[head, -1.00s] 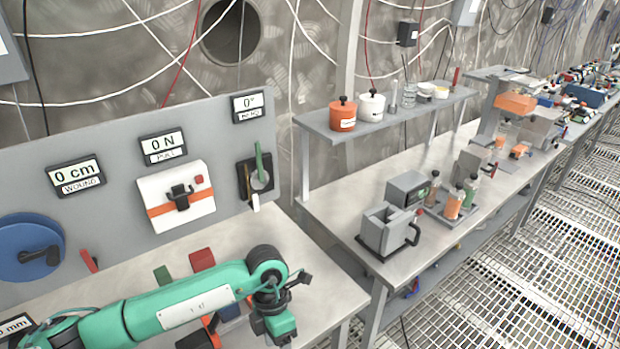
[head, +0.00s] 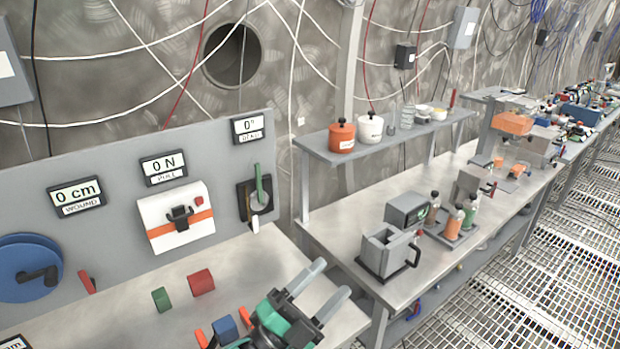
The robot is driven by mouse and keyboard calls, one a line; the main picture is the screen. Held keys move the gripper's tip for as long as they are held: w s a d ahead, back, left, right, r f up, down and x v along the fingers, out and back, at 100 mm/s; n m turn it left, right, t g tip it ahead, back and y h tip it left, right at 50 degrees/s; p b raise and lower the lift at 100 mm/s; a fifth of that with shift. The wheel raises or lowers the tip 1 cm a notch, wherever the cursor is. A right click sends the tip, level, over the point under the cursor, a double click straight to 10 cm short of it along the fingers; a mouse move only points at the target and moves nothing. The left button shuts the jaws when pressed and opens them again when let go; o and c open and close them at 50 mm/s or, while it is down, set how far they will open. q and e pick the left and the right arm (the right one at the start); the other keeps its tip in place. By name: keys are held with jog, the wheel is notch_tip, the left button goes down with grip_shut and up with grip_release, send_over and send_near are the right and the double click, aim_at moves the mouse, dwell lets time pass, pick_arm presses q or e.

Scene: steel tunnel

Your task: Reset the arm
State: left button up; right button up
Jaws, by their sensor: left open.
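My left gripper (head: 331,281) is at the bottom centre of the head view, over the front of the near bench (head: 235,270). Its two grey fingers are spread apart and point up and to the right, with nothing between them. Its green and black body is cut off by the lower edge. A grey panel (head: 105,190) stands behind it with a green-handled lever (head: 260,188), upright, under a display reading 0° (head: 249,128). My right gripper is not in view.
Red (head: 201,281), green (head: 161,299) and blue (head: 225,328) blocks lie left of the gripper. The panel carries a blue wheel (head: 27,268) and a white box with an orange band (head: 176,222).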

pick_arm(q)
jog(key=w+a+f+n+t+y, duration=0.2)
jog(key=a+f+n+y, duration=1.1)
jog(key=a+n+y, duration=0.45)
jog(key=s+a+f+n+g+y, duration=0.2)
jog(key=s+a+f+n+g, duration=0.3)
jog(key=s+f, duration=0.45)
jog(key=s+a+f+g, duration=0.1)
jog(key=s+f+g, duration=0.25)
jog(key=s, duration=0.25)
jog(key=s+a+f+g, duration=0.2)
jog(key=s+g, duration=0.2)
jog(key=s, duration=0.3)
notch_tip(320, 180, down, 31)
jog(key=g, duration=0.2)
jog(key=s+a+f, duration=0.3)
jog(key=s+f, duration=1.6)
jog(key=f, duration=0.1)
jog(key=shift+s+g+h, duration=0.25)
jog(key=shift+g+h, duration=0.1)
